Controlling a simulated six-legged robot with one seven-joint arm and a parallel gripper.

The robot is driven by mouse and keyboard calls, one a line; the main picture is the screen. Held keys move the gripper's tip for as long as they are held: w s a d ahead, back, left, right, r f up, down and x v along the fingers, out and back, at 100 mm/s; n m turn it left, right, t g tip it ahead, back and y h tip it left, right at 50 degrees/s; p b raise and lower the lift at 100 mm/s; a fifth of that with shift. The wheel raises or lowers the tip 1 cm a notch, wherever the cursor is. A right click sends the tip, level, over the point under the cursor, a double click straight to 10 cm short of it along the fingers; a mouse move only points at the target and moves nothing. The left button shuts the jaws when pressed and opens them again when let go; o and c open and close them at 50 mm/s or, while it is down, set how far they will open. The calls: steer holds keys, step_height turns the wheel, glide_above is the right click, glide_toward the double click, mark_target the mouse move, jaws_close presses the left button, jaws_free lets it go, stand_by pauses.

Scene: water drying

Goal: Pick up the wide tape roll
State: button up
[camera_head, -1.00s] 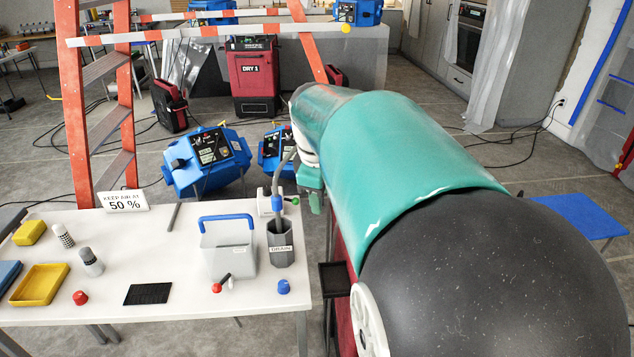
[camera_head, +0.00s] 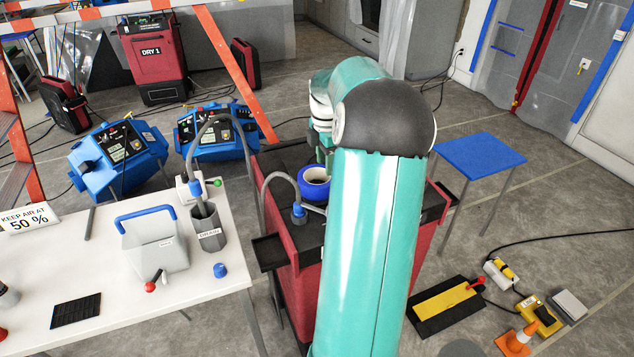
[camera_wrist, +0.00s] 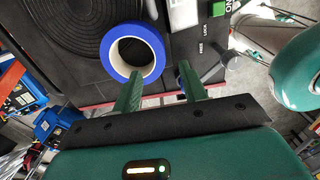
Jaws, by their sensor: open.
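A blue tape roll with a pale core (camera_head: 314,176) sits on the dark top of a red cart (camera_head: 437,208), beside my arm. In the wrist view the blue tape roll (camera_wrist: 108,62) shows its open ring just beyond my fingers. My gripper (camera_wrist: 160,80) is open and empty, with two green fingers apart. The left finger's tip overlaps the roll's lower edge in the picture; the right finger is to the right of the roll. I cannot tell whether the left finger touches it. In the head view my arm hides most of the gripper.
A hose with a blue fitting (camera_head: 298,212) stands on the cart left of the roll. A white table (camera_head: 110,262) with a bin (camera_head: 155,250) and a drain cup (camera_head: 209,236) is at left. A blue stool (camera_head: 480,151) stands at right.

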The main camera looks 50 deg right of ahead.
mark_target(324, 185)
step_height(324, 185, down, 10)
steer(key=shift+w+r, duration=0.1)
stand_by(0.4)
steer(key=shift+c, duration=0.4)
jaws_close()
